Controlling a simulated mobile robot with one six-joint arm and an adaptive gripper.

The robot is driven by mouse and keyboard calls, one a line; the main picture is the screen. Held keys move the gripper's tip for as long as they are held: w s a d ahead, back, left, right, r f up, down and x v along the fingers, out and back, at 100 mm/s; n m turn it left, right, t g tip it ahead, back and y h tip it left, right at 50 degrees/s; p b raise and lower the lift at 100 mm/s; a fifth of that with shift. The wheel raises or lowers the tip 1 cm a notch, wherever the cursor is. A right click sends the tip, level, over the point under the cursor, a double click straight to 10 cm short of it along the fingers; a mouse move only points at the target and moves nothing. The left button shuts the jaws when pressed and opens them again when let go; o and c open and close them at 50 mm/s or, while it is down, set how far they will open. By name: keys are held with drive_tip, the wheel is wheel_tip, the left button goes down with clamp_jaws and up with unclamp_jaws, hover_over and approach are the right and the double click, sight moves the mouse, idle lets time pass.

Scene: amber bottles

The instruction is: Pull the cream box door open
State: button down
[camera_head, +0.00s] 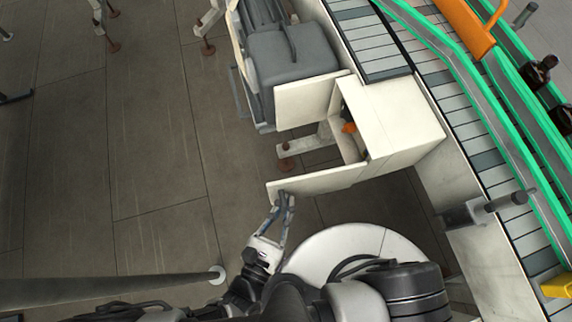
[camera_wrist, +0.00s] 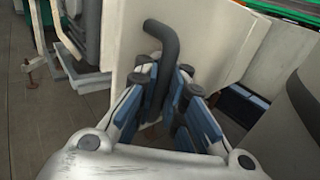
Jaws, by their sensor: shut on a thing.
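The cream box (camera_head: 395,120) stands beside the conveyor in the head view. Its near door (camera_head: 318,180) stands swung out, and its other door (camera_head: 305,102) is also swung out, so the front is open between them. An orange thing (camera_head: 349,127) shows inside; the rest of the inside is mostly hidden. My gripper (camera_head: 286,198) is at the outer end of the near door. In the wrist view, my gripper (camera_wrist: 160,85) is shut on a dark bent handle (camera_wrist: 165,38) on the cream door panel (camera_wrist: 210,45).
The conveyor (camera_head: 450,100) with green rails runs along the right, with dark bottles (camera_head: 538,72) on it. A grey padded seat-like unit (camera_head: 290,60) stands close behind the far door. The tiled floor (camera_head: 150,150) to the left is mostly clear.

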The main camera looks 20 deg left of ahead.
drive_tip(key=c, duration=1.9)
unclamp_jaws()
drive_tip(key=shift+s+a, duration=0.3)
drive_tip(key=shift+a, duration=0.1)
drive_tip(key=shift+d, duration=0.1)
drive_tip(key=s, duration=1.2)
drive_tip(key=shift+a, duration=0.2)
